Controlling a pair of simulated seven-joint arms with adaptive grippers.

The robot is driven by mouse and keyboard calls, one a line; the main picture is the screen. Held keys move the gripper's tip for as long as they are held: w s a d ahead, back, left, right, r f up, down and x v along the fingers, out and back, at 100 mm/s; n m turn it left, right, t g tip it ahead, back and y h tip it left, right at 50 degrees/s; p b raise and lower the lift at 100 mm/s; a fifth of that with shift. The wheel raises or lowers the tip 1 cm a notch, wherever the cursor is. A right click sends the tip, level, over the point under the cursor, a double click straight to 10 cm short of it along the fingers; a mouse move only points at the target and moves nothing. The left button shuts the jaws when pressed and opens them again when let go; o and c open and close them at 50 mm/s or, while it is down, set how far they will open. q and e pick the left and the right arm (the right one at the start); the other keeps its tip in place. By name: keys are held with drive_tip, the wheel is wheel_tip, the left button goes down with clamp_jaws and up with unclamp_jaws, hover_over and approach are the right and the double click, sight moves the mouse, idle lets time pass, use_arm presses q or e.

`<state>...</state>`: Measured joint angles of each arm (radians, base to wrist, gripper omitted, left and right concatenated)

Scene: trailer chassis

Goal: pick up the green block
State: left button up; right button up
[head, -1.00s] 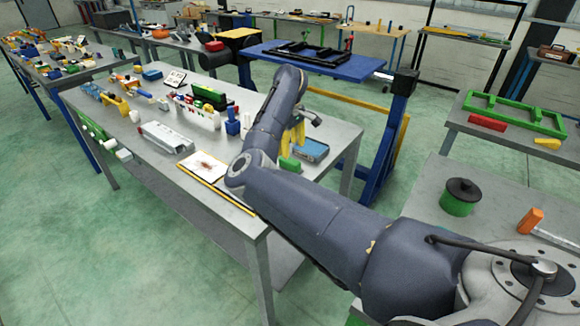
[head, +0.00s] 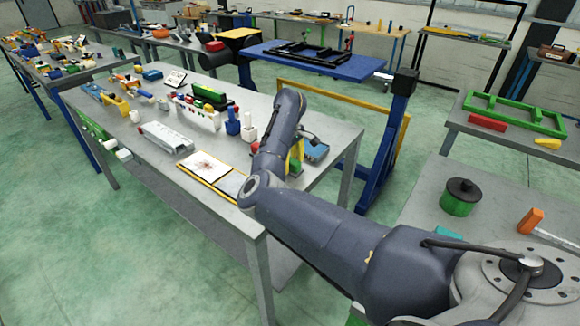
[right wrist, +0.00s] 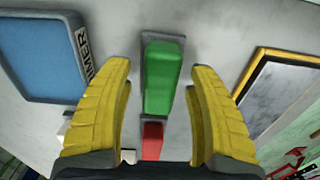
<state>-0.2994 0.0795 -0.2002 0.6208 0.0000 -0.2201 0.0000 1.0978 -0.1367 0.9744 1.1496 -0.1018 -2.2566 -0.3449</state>
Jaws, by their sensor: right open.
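The green block (right wrist: 163,78) lies on the grey table, between and beyond the two yellow fingers of my right gripper (right wrist: 161,70) in the right wrist view. The fingers are spread, one on each side, with a gap to the block on both sides. In the head view my right gripper (head: 297,152) is low over the near right part of the table (head: 333,150), partly hidden by my arm. The green block is mostly hidden there. My left gripper is not in view.
A red block (right wrist: 152,140) lies close to the green one. A silver box (head: 166,137) and several small parts stand farther along the table.

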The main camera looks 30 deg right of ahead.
sight(290, 160)
drive_tip(key=shift+c, duration=0.2)
clamp_jaws()
drive_tip(key=shift+r, duration=0.1)
wheel_tip(290, 160, up, 20)
idle(0.9)
